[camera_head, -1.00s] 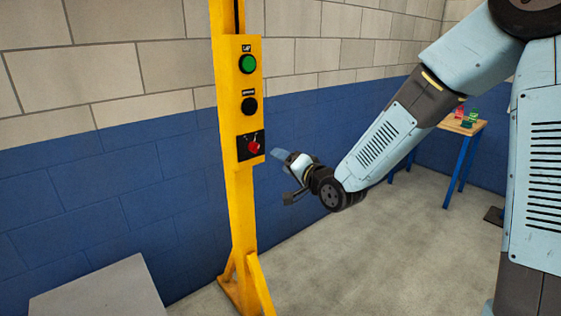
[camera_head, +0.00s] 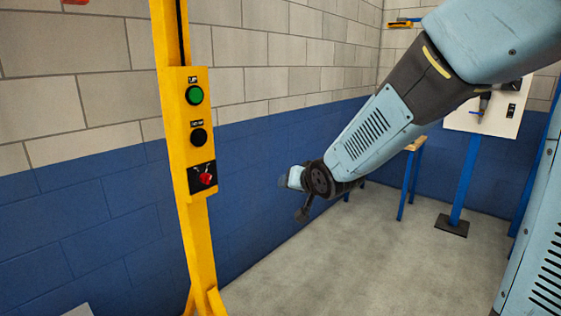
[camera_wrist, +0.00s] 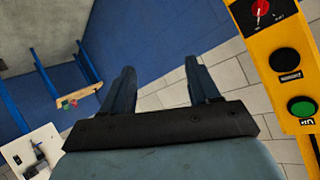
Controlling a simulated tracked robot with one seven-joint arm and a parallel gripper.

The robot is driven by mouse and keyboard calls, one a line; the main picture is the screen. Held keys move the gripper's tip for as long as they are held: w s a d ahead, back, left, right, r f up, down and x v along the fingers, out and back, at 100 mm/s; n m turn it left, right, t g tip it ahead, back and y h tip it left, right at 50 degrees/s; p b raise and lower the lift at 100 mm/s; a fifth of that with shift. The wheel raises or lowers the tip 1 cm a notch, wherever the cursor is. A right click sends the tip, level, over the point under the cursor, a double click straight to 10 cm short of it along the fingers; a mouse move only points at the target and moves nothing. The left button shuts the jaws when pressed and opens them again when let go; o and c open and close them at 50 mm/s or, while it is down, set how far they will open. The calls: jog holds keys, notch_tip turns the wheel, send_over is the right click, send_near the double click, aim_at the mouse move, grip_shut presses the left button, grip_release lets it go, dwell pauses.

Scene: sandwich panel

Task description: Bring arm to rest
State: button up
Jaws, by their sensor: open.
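My arm reaches in from the right in the head view, with its wrist end low in the middle. My gripper is mostly hidden there behind its own wrist. In the wrist view my gripper (camera_wrist: 158,88) shows two dark fingers spread apart with nothing between them. The yellow control post (camera_head: 190,150) stands left of my arm, apart from it. It carries a green button (camera_head: 194,95), a black button (camera_head: 198,137) and a red rotary switch (camera_head: 206,179). In the wrist view the yellow panel (camera_wrist: 278,85) is at the right, clear of the fingers.
A blue and grey block wall (camera_head: 100,215) runs behind the post. A wooden table with blue legs (camera_head: 411,180) and a white panel on a blue stand (camera_head: 464,175) are at the back right. The grey floor (camera_head: 360,265) below my arm is clear.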

jog(key=s+d+r+g+h, duration=0.2)
jog(key=s+d+r+h, duration=0.25)
jog(key=s+d, duration=0.8)
jog(key=s+d+r+g, duration=0.2)
jog(key=s+d, duration=0.5)
jog(key=s, duration=0.5)
jog(key=shift+s+d+g, duration=0.15)
jog(key=shift+s+g, duration=0.15)
jog(key=shift+g, duration=0.3)
jog(key=shift+s+f, duration=0.1)
jog(key=shift+s, duration=0.05)
jog(key=shift+c, duration=0.3)
